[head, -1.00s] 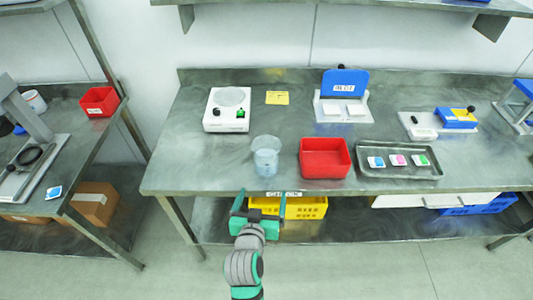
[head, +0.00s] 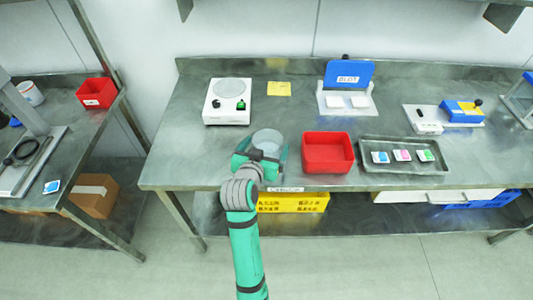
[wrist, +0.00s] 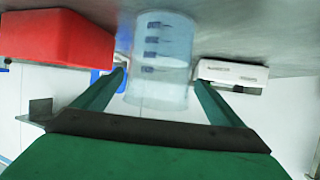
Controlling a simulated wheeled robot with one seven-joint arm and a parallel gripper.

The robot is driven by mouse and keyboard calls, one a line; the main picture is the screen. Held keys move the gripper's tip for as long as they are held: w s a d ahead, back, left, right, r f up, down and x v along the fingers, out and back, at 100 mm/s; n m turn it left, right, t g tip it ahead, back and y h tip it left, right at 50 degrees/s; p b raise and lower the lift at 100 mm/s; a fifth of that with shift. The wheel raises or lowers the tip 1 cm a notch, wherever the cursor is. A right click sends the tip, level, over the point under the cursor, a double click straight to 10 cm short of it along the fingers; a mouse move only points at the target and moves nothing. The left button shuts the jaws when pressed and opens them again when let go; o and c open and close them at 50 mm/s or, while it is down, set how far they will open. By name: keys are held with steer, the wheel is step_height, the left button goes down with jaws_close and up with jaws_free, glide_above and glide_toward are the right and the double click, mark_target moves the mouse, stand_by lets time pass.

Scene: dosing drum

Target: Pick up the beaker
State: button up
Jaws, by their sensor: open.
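The beaker (head: 267,141) is a clear, bluish cup standing on the steel bench near its front edge. In the wrist view the beaker (wrist: 163,60) shows dark graduation marks and lies between the two green fingers. My gripper (head: 262,160) is open, with its fingers on either side of the beaker. In the wrist view my gripper (wrist: 158,98) shows a gap between each finger and the beaker's wall. The gripper hides the beaker's lower part in the head view.
A red bin (head: 327,152) stands close to the right of the beaker. A white hotplate-like device (head: 228,102) is behind it to the left. A steel tray (head: 440,163) with small coloured packets lies further right. The bench left of the beaker is clear.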

mark_target(271, 139)
steer(key=x, duration=0.4)
steer(key=shift+d, duration=0.2)
steer(key=shift+w+f, duration=0.25)
steer(key=shift+w, duration=0.2)
steer(key=shift+s, duration=0.1)
steer(key=c, duration=1.3)
steer(key=shift+r, duration=0.15)
steer(key=c, duration=0.4)
steer(key=shift+c, duration=0.2)
